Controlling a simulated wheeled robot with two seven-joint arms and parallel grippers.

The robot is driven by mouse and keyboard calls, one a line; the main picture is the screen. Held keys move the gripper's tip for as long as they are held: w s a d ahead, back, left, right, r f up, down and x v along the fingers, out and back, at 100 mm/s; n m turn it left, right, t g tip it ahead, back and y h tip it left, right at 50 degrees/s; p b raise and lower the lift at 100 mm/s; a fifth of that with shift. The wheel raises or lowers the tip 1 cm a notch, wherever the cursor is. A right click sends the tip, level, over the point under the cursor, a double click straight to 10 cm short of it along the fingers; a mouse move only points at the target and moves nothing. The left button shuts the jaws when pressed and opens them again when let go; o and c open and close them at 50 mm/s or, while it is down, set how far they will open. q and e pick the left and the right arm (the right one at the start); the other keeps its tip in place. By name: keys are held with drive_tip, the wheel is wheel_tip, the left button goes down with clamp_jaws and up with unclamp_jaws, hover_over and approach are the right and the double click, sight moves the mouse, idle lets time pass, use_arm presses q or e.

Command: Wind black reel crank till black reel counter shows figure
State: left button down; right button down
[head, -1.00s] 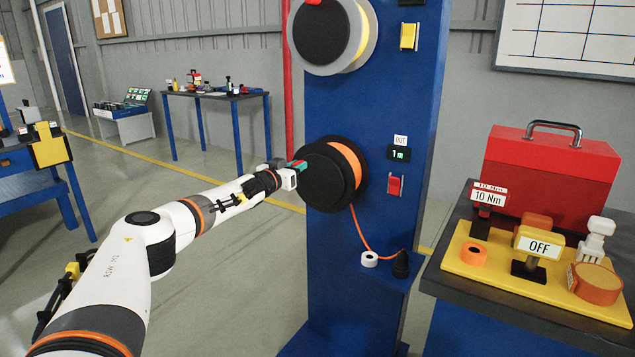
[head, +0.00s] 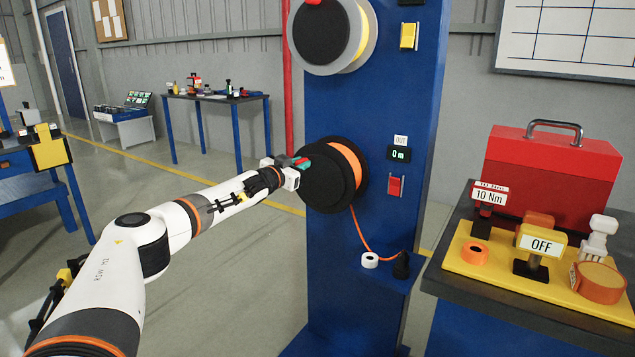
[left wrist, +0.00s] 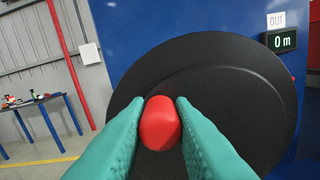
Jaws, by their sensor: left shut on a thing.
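The black reel (head: 325,178) with orange hose wound on it is mounted on the blue column. It fills the middle of the left wrist view (left wrist: 235,90). My left gripper (head: 302,163) is at the reel's upper left edge. In the left wrist view its teal fingers (left wrist: 160,125) are shut on the red crank knob (left wrist: 160,122), one on each side. The counter (head: 398,154), beside the reel under an "OUT" label, reads 0 m; it also shows in the left wrist view (left wrist: 282,40). My right gripper is not in view.
A red rocker switch (head: 395,187) is below the counter. The orange hose runs down to a small blue shelf with a white ring (head: 370,260) and a black cone (head: 401,264). A bench with a red toolbox (head: 550,170) stands at the right. A second reel (head: 330,35) is above.

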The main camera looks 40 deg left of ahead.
sight(318, 159)
use_arm(q)
drive_tip(key=shift+d+m+b, duration=0.3)
drive_tip(key=shift+m, duration=0.1)
drive_tip(key=shift+d+r+m+b, duration=0.25)
drive_tip(key=shift+d+m+b, duration=0.25)
drive_tip(key=shift+m, duration=0.4)
drive_tip(key=shift+d+r+m+b, duration=0.2)
drive_tip(key=shift+d+m+b, duration=0.2)
drive_tip(key=shift+m, duration=0.5)
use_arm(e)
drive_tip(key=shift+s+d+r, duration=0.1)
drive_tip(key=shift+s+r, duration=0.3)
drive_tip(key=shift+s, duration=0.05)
use_arm(q)
drive_tip(key=shift+d, duration=0.15)
drive_tip(key=shift+d+m, duration=0.15)
drive_tip(key=shift+m, duration=0.35)
drive_tip(key=shift+d+r+m+b, duration=0.1)
drive_tip(key=shift+d+m+b, duration=0.35)
drive_tip(key=shift+m, duration=0.25)
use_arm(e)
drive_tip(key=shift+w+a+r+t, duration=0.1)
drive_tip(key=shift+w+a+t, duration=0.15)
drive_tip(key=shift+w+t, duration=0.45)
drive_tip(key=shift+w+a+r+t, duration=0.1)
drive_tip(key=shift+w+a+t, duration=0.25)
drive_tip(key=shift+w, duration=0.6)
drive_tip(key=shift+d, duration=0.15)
